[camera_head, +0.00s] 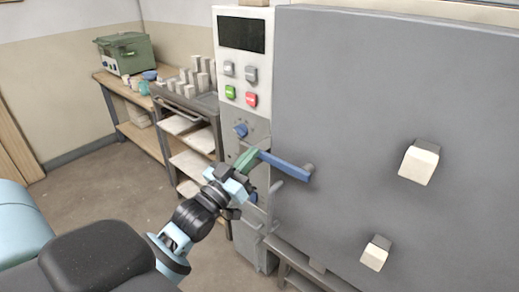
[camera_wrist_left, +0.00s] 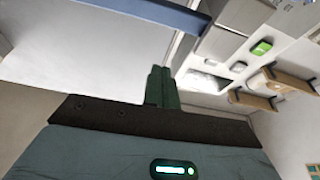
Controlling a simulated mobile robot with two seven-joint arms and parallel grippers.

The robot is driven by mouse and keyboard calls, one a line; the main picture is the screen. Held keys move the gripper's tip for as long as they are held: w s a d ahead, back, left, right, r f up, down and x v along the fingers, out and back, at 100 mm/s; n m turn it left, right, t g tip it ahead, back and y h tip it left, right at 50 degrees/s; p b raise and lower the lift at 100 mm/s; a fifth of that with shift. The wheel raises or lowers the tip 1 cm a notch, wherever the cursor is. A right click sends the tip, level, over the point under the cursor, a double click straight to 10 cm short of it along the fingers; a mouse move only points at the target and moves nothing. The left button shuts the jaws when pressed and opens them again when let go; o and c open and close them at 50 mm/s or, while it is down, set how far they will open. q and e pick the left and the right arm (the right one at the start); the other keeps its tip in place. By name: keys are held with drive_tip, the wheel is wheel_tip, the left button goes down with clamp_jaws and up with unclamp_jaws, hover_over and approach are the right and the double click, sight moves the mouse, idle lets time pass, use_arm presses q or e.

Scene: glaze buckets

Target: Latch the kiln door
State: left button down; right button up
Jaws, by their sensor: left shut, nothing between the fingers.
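The kiln door (camera_head: 350,95) is a large grey panel filling the right of the head view. Its left edge lies beside the control column; I cannot tell whether it is fully flush. A blue handle (camera_head: 288,167) sticks out from a pivot low on the door's left side and points left. The handle also crosses the top of the left wrist view (camera_wrist_left: 165,12). My left gripper (camera_head: 247,160) has green fingers, shut and empty, by the handle's free end. In the left wrist view the fingertips (camera_wrist_left: 163,72) show a gap to the handle. My right gripper is out of view.
The control column (camera_head: 240,75) carries a dark display, several coloured buttons and a blue knob (camera_head: 240,130). Two pale blocks (camera_head: 419,163) stick out of the door. A shelf cart (camera_head: 185,130) and a bench with a green box (camera_head: 125,52) stand behind left. The floor at left is clear.

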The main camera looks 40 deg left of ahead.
use_arm(q)
drive_tip(key=v, duration=0.5)
drive_tip(key=shift+s+a+b, duration=0.1)
drive_tip(key=shift+s+b, duration=0.1)
drive_tip(key=shift+b, duration=0.2)
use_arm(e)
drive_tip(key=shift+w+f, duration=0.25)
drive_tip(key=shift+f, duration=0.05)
use_arm(q)
drive_tip(key=shift+f, duration=0.15)
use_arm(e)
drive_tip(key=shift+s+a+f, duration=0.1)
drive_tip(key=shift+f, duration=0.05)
